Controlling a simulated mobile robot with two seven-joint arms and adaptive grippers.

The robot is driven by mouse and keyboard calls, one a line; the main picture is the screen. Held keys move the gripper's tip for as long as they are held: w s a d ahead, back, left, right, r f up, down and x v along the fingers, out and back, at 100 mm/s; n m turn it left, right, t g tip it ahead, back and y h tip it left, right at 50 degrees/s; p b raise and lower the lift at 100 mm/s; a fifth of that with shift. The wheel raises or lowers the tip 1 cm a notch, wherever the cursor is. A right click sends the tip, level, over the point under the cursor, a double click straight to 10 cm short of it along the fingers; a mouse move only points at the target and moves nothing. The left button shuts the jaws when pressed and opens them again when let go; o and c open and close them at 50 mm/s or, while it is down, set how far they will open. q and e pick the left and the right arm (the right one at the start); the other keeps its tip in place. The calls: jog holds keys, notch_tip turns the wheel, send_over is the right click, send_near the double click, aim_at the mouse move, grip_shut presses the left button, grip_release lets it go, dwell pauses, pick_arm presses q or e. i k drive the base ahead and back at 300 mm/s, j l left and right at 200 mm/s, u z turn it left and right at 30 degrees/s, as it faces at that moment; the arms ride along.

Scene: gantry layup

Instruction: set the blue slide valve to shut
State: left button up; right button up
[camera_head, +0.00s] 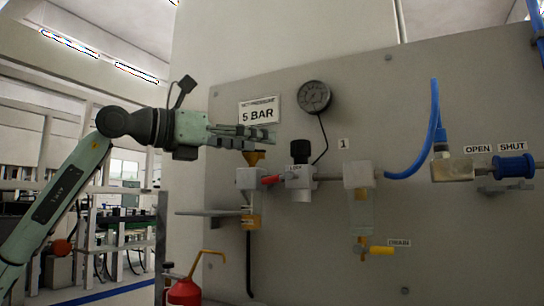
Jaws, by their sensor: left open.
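The blue slide valve (515,166) is on the grey panel at the right edge of the view. Its blue sleeve sits under the SHUT label (512,146), to the right of the OPEN label (477,149). A pale metal block (452,170) is to its left. My left gripper (268,138) comes in from the left and points right, in front of the panel near the 5 BAR sign. It is open and empty, far to the left of the blue sleeve. My right gripper is not in view.
A round gauge (314,96), a black-knobbed regulator (300,172), a red lever (271,180) and a yellow drain handle (381,250) stick out from the panel (440,240). A blue hose (433,120) curves left of the valve. A red oil can (184,292) stands low.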

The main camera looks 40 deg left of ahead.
aim_at(524, 165)
jog(key=k, duration=1)
